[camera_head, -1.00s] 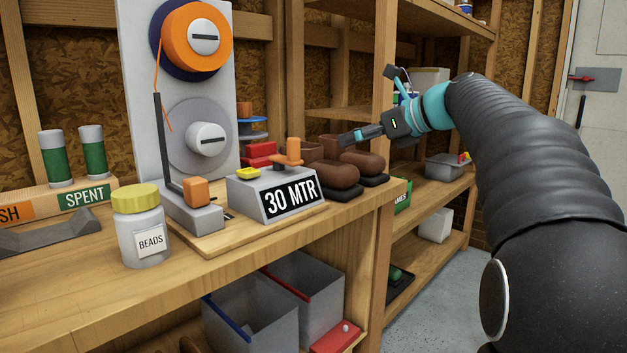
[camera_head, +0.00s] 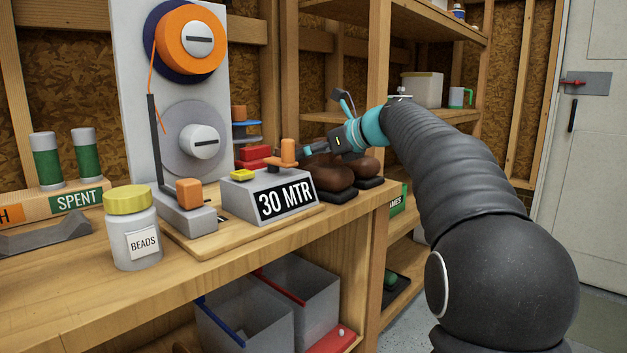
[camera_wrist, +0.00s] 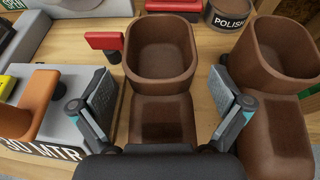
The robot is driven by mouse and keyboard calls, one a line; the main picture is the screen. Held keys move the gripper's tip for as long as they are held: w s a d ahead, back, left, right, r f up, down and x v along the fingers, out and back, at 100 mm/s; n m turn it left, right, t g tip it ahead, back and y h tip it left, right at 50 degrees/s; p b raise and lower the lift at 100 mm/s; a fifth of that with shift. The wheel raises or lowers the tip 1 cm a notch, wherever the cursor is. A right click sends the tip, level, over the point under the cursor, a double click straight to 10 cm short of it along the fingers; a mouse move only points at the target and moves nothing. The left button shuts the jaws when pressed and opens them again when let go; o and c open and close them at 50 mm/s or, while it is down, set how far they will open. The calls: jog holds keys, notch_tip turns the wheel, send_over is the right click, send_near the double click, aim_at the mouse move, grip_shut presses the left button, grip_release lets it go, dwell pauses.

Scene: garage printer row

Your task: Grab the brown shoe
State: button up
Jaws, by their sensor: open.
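Two brown shoes stand side by side on the workbench, right of the grey 30 MTR box. In the head view the left brown shoe (camera_head: 330,175) and the right brown shoe (camera_head: 366,167) show beneath my gripper (camera_head: 312,150), which partly hides them. In the wrist view my gripper (camera_wrist: 160,112) is open, its fingers above and on either side of the left shoe (camera_wrist: 163,52). Its right finger lies over the gap between the shoes, near the right shoe (camera_wrist: 280,52). I cannot tell whether either finger touches a shoe.
The 30 MTR box (camera_head: 265,196) with its orange knob (camera_wrist: 38,100) is close to my left finger. A red piece (camera_wrist: 104,41) and a polish tin (camera_wrist: 230,14) stand near the shoes. A beads jar (camera_head: 133,228) is at the bench front.

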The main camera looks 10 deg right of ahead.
jog(key=shift+x, duration=1.2)
jog(key=c, duration=1.7)
jog(key=shift+r, duration=0.2)
